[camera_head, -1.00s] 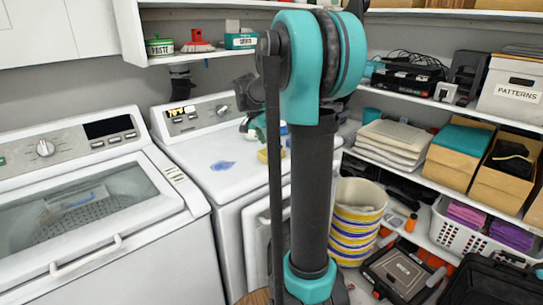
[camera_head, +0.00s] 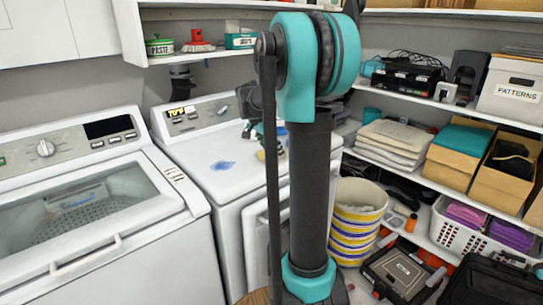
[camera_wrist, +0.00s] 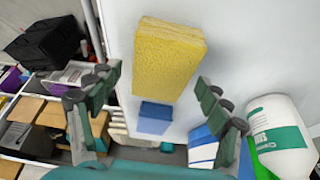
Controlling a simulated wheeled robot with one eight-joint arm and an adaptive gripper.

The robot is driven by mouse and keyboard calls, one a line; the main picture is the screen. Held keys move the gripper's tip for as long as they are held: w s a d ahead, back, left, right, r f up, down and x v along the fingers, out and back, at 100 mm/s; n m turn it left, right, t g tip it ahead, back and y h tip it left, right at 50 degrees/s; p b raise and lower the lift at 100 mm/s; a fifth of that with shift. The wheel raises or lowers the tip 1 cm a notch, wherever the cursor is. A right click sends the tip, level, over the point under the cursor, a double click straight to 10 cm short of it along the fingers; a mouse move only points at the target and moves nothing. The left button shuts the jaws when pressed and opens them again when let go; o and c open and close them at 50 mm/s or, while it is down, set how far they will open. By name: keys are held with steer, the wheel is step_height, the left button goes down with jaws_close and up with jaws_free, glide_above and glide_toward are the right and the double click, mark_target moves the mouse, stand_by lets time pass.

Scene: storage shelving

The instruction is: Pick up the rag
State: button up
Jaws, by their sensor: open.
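A flat blue patch (camera_head: 222,165) lies on the white top of the right-hand machine in the head view; it may be the rag, but I cannot tell for sure. My gripper (camera_wrist: 158,82) is open, its two fingers spread apart in the wrist view. A yellow sponge-like block (camera_wrist: 168,58) shows between and beyond the fingertips, not gripped. A small blue block (camera_wrist: 155,117) lies below it in that view. In the head view my gripper (camera_head: 250,128) is over the machine top, right of the blue patch, and mostly hidden behind my arm.
A white bottle with a teal label (camera_wrist: 278,135) and a blue-and-white item (camera_wrist: 203,145) are close to the right finger. A washer (camera_head: 80,215) stands at the left. Shelves with a white basket (camera_head: 470,232) and a striped bin (camera_head: 358,215) are at the right.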

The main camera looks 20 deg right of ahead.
steer(key=c, duration=1.2)
steer(key=shift+o, duration=0.2)
